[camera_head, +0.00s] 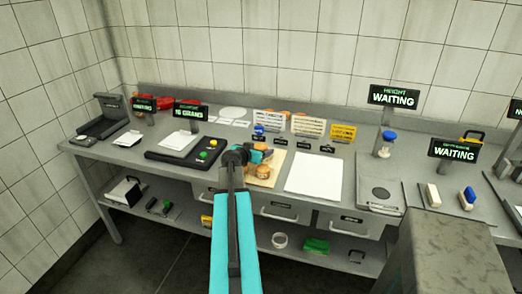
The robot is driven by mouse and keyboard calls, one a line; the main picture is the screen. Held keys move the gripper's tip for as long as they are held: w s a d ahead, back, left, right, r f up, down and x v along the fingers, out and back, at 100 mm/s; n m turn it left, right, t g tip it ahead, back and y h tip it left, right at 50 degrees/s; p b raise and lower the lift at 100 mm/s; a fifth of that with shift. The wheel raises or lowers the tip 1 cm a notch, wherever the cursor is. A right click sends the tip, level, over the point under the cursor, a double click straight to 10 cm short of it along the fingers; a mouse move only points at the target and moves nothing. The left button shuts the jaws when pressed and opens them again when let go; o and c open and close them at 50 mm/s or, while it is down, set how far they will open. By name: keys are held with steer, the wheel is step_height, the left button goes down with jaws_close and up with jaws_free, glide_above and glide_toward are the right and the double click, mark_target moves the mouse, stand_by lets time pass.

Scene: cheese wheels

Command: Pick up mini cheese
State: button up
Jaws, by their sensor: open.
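Small orange cheese wheels (263,172) sit on a pale wooden board (277,166) at the middle of the bench. My gripper (262,157) is at the end of my teal arm, over the left part of this board and close to the cheese. It is open. At this size I cannot tell whether its fingers touch or surround a cheese. My arm and wrist hide the left side of the board.
A white sheet (314,174) lies right of the board, and a dark scale panel with buttons (185,146) lies left. Signs (299,124) stand behind. Station displays (394,97) rise at the right. A grey block (450,258) fills the lower right.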

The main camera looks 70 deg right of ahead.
mark_target(259, 148)
steer(key=c, duration=1.2)
steer(key=shift+r, duration=0.2)
steer(key=shift+r+b, duration=0.65)
steer(key=shift+r, duration=0.75)
steer(key=shift+a+r, duration=0.15)
steer(key=shift+a, duration=0.1)
steer(key=a+b, duration=0.1)
steer(key=a, duration=0.2)
steer(key=s+a+b, duration=0.1)
steer(key=a, duration=0.2)
steer(key=s+a+r+b, duration=0.1)
steer(key=a, duration=0.3)
steer(key=shift+s, duration=0.15)
steer(key=shift+d+f+b, duration=0.1)
steer(key=shift+b, duration=0.65)
steer(key=shift+b, duration=0.35)
steer(key=b, duration=0.6)
steer(key=shift+b, duration=0.35)
